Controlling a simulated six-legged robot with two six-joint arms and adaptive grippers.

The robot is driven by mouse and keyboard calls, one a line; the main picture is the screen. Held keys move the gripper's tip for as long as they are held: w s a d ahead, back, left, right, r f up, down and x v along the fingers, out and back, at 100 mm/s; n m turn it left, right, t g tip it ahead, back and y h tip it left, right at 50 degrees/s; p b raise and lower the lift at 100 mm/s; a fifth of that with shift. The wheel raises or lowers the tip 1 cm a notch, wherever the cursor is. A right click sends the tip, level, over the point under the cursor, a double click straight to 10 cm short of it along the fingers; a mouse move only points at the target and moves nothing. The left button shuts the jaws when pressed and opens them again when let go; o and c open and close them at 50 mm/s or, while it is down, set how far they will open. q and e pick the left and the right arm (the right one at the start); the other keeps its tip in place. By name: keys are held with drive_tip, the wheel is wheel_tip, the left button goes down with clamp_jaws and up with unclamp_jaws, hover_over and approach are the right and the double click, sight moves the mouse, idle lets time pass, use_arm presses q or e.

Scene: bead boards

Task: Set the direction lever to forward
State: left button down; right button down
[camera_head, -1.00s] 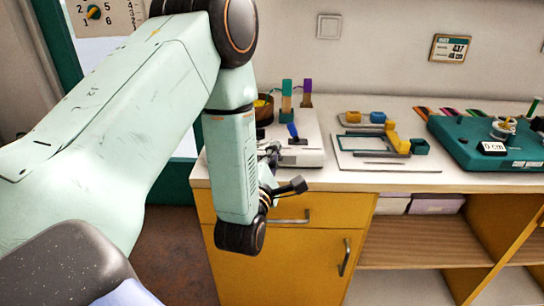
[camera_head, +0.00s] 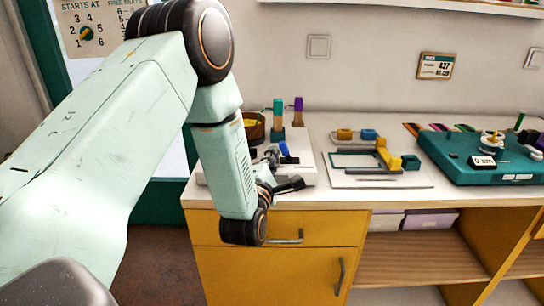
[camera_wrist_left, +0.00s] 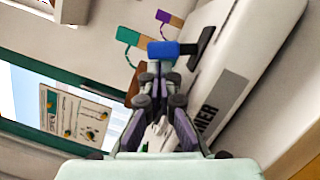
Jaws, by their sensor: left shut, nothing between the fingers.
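The direction lever has a blue handle (camera_head: 284,149) and stands on a white box (camera_head: 306,167) at the left end of the counter. In the left wrist view the blue handle (camera_wrist_left: 164,51) lies just past the fingertips, with a dark base to its right. My left gripper (camera_head: 273,155) is shut and empty, just left of the handle in the head view. In the left wrist view the closed fingertips (camera_wrist_left: 156,68) seem to touch or nearly touch the handle; I cannot tell which. My arm hides part of the box, and its lettering is partly covered. My right gripper is out of view.
Teal (camera_head: 278,118) and purple (camera_head: 298,112) tagged posts and a brown bowl (camera_head: 254,128) stand behind the box. A white board with yellow and blue blocks (camera_head: 345,180) and a teal device (camera_head: 460,165) lie to the right. Yellow drawers (camera_head: 270,270) are below.

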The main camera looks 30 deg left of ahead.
sight(283, 146)
use_arm(q)
drive_tip(key=shift+w+d+r+m+p, duration=0.15)
drive_tip(key=shift+r+m+p, duration=0.15)
drive_tip(key=shift+m+p, duration=0.35)
drive_tip(key=shift+w+d+r+m+g+h+p, duration=0.15)
drive_tip(key=shift+r+m+h+p, duration=0.1)
drive_tip(key=shift+m+p, duration=0.3)
drive_tip(key=shift+d+r+m+g+h+p, duration=0.15)
drive_tip(key=shift+r+m+p, duration=0.15)
drive_tip(key=shift+m, duration=0.4)
drive_tip(key=m, duration=0.1)
drive_tip(key=m+p, duration=0.1)
drive_tip(key=d+m+p, duration=0.1)
drive_tip(key=shift+w+d+r+g, duration=0.1)
drive_tip(key=shift+w+r+g, duration=0.2)
drive_tip(key=shift+w+g, duration=0.1)
drive_tip(key=shift+f, duration=0.15)
drive_tip(key=shift+s, duration=0.15)
